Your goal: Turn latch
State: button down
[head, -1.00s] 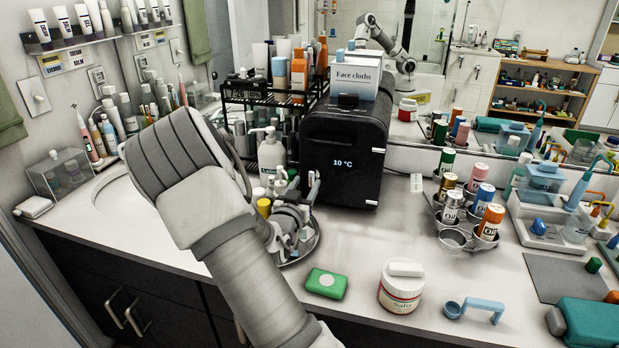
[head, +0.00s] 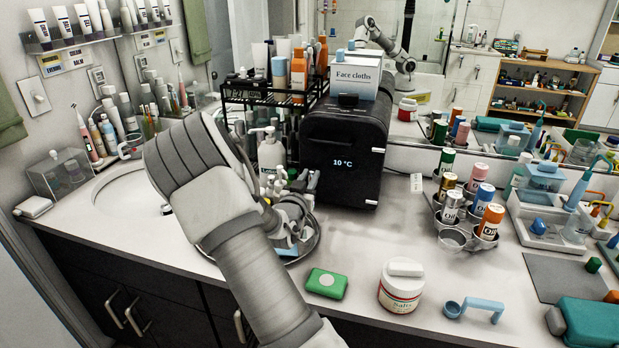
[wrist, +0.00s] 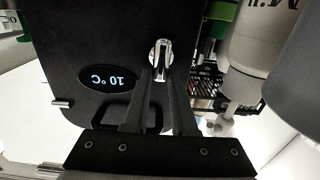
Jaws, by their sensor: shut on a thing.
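The black mini fridge (head: 330,188) with a "10 °C" display stands on the counter, its front facing me. In the wrist view the fridge (wrist: 95,35) appears upside down. A small silver latch (wrist: 160,52) is on its face, beside the display, with its lever lying along the picture's vertical. My gripper (wrist: 160,74) has its two dark fingers converging on the latch lever, shut on it. In the head view my gripper (head: 306,190) is at the fridge's left front edge; my arm partly covers it, and the latch is too small to make out clearly.
A black wire rack (head: 262,95) with bottles stands behind left, and a face cloths box (head: 357,78) sits on the fridge. A green soap box (head: 327,284), a salts jar (head: 401,288) and a can holder (head: 453,240) stand on the counter. Counter right of the fridge is partly clear.

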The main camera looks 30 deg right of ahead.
dwell(0.4)
jog(key=shift+w+a+f+n, duration=0.1)
jog(key=shift+w+a+n, duration=0.05)
jog(key=shift+n, duration=1.55)
jog(key=shift+w+a+f+n, duration=0.15)
jog(key=shift+w+n, duration=0.05)
jog(key=shift+n, duration=1.5)
jog(key=shift+w+a+f+n, duration=0.1)
jog(key=shift+w+a+n, duration=0.05)
jog(key=shift+n, duration=1.55)
jog(key=c, duration=0.7)
grip_release()
jog(key=shift+a, duration=0.1)
jog(key=v, duration=1.7)
jog(key=shift+s+p, duration=0.15)
jog(key=shift+p, duration=0.15)
